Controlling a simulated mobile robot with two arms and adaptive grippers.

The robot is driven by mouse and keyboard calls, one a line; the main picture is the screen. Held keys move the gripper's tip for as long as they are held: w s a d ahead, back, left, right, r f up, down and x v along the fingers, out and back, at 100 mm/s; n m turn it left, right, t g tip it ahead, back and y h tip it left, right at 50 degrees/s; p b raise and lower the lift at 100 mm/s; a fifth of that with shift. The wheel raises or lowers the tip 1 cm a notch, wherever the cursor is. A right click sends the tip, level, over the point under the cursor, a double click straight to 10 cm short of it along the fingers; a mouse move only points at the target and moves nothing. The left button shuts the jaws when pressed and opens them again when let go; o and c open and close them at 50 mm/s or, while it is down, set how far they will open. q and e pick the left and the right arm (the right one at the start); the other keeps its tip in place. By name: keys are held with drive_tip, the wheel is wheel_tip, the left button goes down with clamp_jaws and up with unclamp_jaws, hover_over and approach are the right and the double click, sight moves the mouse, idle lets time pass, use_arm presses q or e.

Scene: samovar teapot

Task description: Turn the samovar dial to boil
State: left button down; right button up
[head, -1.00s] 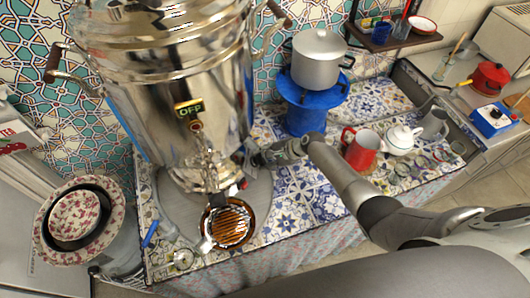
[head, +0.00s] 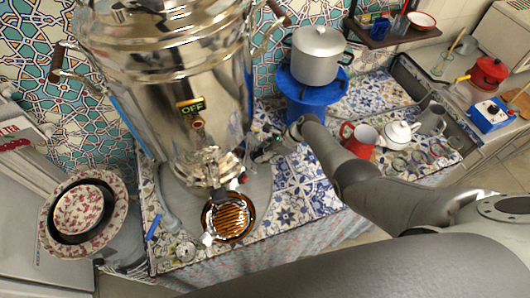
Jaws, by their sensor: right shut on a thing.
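The large shiny metal samovar (head: 172,110) stands at the left of the tiled counter. A small display (head: 191,107) on its front reads OFF. My right gripper (head: 256,150) reaches in from the right, at the lower right side of the samovar. It is shut on the samovar dial, which its fingers hide, so the dial's marks cannot be read. My left gripper is not in view.
A drip tray (head: 229,217) sits below the samovar's tap. A blue stand (head: 303,107) bears a metal pot (head: 318,58) behind my right arm. A red pitcher (head: 361,138) and a white teapot (head: 399,134) stand close to the arm's right.

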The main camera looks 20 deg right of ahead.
drive_tip(key=shift+s+f+m, duration=0.1)
drive_tip(key=shift+m, duration=0.2)
drive_tip(key=o, duration=1)
drive_tip(key=shift+d, duration=0.1)
drive_tip(key=v, duration=1.2)
